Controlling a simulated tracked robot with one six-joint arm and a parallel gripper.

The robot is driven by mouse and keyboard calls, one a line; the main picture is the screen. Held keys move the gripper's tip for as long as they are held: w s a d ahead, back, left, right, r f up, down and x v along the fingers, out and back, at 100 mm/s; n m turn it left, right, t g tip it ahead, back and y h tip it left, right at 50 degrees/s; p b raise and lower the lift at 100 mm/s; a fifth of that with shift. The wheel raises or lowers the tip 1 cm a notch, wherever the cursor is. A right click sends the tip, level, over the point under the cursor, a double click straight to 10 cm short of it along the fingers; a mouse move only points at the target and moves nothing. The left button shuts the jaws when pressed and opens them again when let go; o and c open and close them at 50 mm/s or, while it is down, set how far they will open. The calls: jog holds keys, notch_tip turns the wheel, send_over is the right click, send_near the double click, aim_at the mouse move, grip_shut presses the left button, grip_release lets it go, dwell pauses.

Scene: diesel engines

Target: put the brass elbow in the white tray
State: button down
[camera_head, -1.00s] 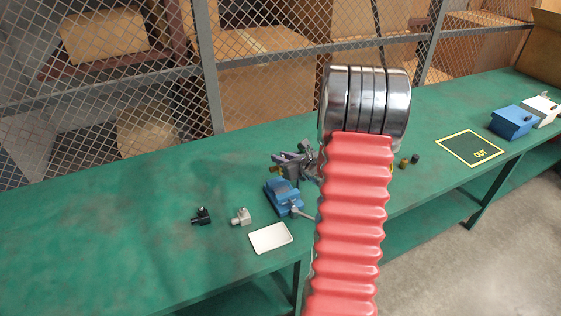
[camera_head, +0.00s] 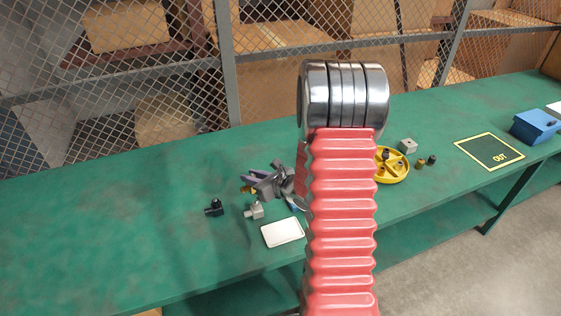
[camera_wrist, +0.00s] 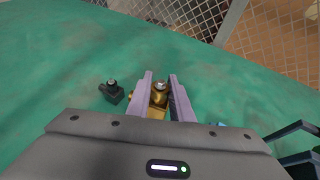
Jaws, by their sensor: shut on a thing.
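The brass elbow (camera_wrist: 158,97) sits between the two fingers of my gripper (camera_wrist: 161,80) in the wrist view, and the fingers are shut on it. In the head view my gripper (camera_head: 254,184) is over the bench, behind and left of the white tray, with a bit of the brass elbow (camera_head: 247,189) showing at its tip. Whether the elbow is clear of the bench top is hard to tell. The white tray (camera_head: 283,232) lies flat near the bench's front edge, left of my red arm, and looks empty.
A black fitting (camera_head: 214,208) and a grey fitting (camera_head: 255,211) stand left of the tray. A blue vise is mostly hidden behind my arm. A yellow round tray (camera_head: 393,176), small parts, an OUT mat (camera_head: 490,152) and a blue box (camera_head: 535,126) are on the right. The bench's left is clear.

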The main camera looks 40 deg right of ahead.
jog(key=s+a+f+n+y, duration=0.1)
jog(key=a+n+y, duration=0.1)
jog(key=a, duration=0.8)
jog(key=s+a+f+n+g+y, duration=0.1)
jog(key=s+a+f+n+y, duration=0.1)
jog(key=a, duration=0.9)
jog(key=shift+s+a+f+y, duration=0.2)
jog(key=shift+s+a+y, duration=0.05)
jog(key=shift+a+y, duration=0.05)
